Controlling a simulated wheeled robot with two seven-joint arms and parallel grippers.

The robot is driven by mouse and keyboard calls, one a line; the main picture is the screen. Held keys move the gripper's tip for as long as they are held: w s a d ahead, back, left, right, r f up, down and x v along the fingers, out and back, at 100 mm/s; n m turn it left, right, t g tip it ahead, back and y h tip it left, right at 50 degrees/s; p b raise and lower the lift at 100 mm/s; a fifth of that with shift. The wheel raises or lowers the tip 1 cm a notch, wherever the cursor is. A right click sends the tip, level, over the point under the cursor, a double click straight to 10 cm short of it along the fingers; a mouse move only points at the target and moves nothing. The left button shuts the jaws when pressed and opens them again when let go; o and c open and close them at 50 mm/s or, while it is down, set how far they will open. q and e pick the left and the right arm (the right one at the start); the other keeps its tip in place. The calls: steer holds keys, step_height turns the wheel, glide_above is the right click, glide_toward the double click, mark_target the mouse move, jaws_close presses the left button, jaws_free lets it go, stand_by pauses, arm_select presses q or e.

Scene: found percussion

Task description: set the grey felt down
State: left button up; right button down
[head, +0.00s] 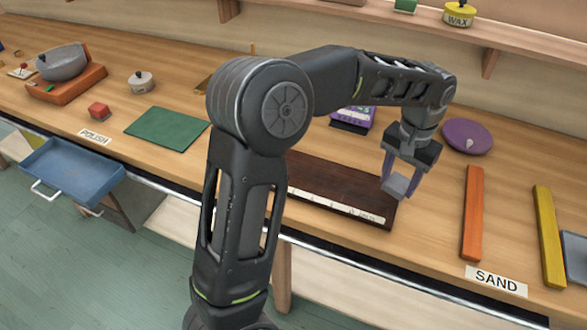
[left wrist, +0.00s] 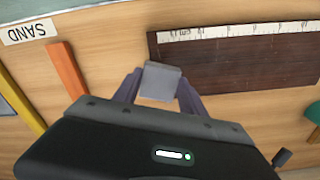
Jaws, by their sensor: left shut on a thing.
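The grey felt (head: 397,184) is a small grey block between the fingers of my left gripper (head: 402,182). My left gripper is shut on it, over the right end of a dark brown board with a white ruled strip (head: 335,186). In the left wrist view, the grey felt (left wrist: 160,80) sits between the two purple-grey fingertips, with bare wood around it and the dark board (left wrist: 240,62) to its right. I cannot tell whether the felt touches the surface below. My right gripper is not in view.
An orange bar (head: 472,213) and a yellow bar (head: 548,235) lie to the right, near a SAND label (head: 496,281). A purple disc (head: 467,136) lies behind.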

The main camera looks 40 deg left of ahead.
mark_target(325, 178)
arm_select(q)
steer(key=shift+s+a, duration=0.15)
steer(key=shift+a, duration=0.15)
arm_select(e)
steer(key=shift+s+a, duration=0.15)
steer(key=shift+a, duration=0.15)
arm_select(q)
steer(key=shift+d, duration=0.1)
